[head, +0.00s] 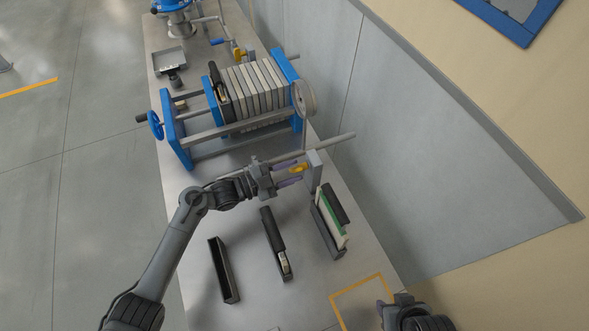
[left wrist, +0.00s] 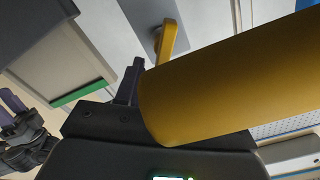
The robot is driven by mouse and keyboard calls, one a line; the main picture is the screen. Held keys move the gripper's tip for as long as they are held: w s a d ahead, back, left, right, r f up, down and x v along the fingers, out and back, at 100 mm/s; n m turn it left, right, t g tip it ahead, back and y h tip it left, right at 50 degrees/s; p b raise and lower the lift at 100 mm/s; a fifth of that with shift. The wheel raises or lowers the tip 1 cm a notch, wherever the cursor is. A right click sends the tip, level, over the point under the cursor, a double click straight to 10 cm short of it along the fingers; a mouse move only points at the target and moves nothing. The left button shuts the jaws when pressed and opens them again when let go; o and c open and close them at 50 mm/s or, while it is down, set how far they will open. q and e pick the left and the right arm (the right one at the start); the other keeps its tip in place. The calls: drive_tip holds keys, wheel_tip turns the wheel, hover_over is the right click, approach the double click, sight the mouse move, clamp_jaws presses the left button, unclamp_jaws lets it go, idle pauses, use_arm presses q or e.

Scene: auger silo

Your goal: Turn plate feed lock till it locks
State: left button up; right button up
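A yellow handle (head: 299,168), which I take for the plate feed lock, sits by an upright grey post (head: 315,170) at the near end of the press. My left gripper (head: 296,172) has its purple fingers spread, with the yellow handle between them; contact is not clear. In the left wrist view a large yellow cylinder (left wrist: 230,85) fills the right side, close to the camera. One purple finger (left wrist: 131,82) shows beside its end; the other finger is hidden. My right gripper (head: 386,312) is at the bottom right edge, away from the handle, with its opening unclear.
The blue-ended press (head: 174,130) with several pale plates (head: 255,88) stands behind the handle. A black open tray (head: 222,270), a dark device (head: 273,243) and a rack with a green-edged plate (head: 330,218) are on the bench nearer me. A wall runs along the right.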

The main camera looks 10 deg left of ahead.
use_arm(q)
drive_tip(key=shift+w+d, duration=0.3)
drive_tip(key=shift+d, duration=0.35)
use_arm(e)
drive_tip(key=shift+d, duration=0.2)
use_arm(q)
clamp_jaws()
drive_tip(key=m+b, duration=0.2)
drive_tip(key=f+m+b, duration=0.1)
drive_tip(key=b, duration=0.1)
drive_tip(key=shift+s+d+m, duration=0.1)
drive_tip(key=shift+s+m, duration=0.15)
drive_tip(key=shift+m, duration=0.15)
use_arm(e)
wheel_tip(320, 180, down, 4)
drive_tip(key=shift+a, duration=0.15)
use_arm(q)
drive_tip(key=shift+r+m, duration=0.15)
drive_tip(key=shift+m, duration=0.15)
use_arm(e)
drive_tip(key=shift+f, duration=0.1)
use_arm(q)
unclamp_jaws()
